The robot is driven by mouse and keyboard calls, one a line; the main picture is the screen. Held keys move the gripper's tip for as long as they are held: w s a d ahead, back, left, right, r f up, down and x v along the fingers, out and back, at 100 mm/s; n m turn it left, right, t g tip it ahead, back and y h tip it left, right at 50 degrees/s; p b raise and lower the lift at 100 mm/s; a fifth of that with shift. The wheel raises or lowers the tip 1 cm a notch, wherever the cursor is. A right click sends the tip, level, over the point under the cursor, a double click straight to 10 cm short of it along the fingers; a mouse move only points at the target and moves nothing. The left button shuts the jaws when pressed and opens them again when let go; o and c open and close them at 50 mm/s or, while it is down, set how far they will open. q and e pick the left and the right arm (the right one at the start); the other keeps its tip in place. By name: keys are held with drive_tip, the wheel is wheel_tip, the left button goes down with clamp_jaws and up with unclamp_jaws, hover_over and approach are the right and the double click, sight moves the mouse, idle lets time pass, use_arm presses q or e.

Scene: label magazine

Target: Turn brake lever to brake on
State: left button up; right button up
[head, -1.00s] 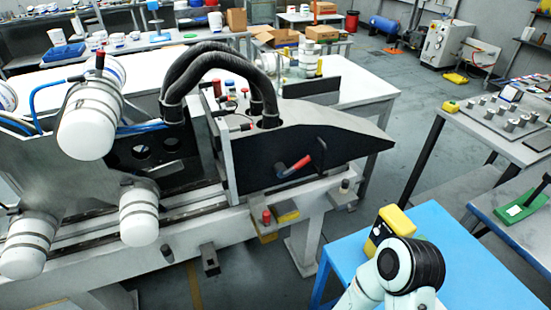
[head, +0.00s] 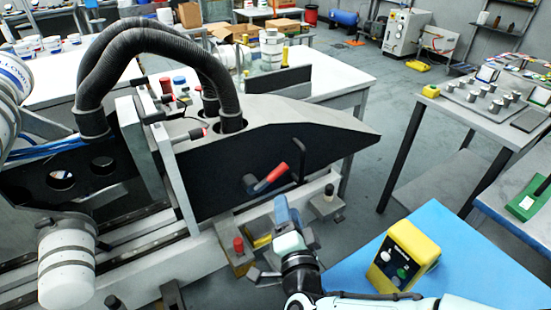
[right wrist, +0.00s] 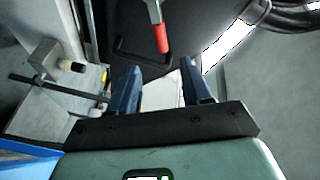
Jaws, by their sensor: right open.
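The brake lever (head: 270,178) has a red grip and sits on the black side panel of the machine, its grip slanting up to the right. It also shows in the right wrist view (right wrist: 161,37), above and ahead of the fingers, with its red end toward them. My right gripper (head: 289,206) is in front of the panel, a little below and right of the lever. In the right wrist view its two blue fingers (right wrist: 161,70) are apart with nothing between them; they do not touch the lever. My left gripper is not in view.
A black bar handle (head: 299,160) stands just right of the lever. A red knob (head: 238,245) on a block and a dark clamp (head: 328,200) are on the machine's front rail. A yellow control box (head: 402,256) stands on the blue table (head: 440,225).

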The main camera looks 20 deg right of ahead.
sight(280, 174)
drive_tip(key=x, duration=1.3)
drive_tip(key=shift+w+d, duration=0.1)
clamp_jaws()
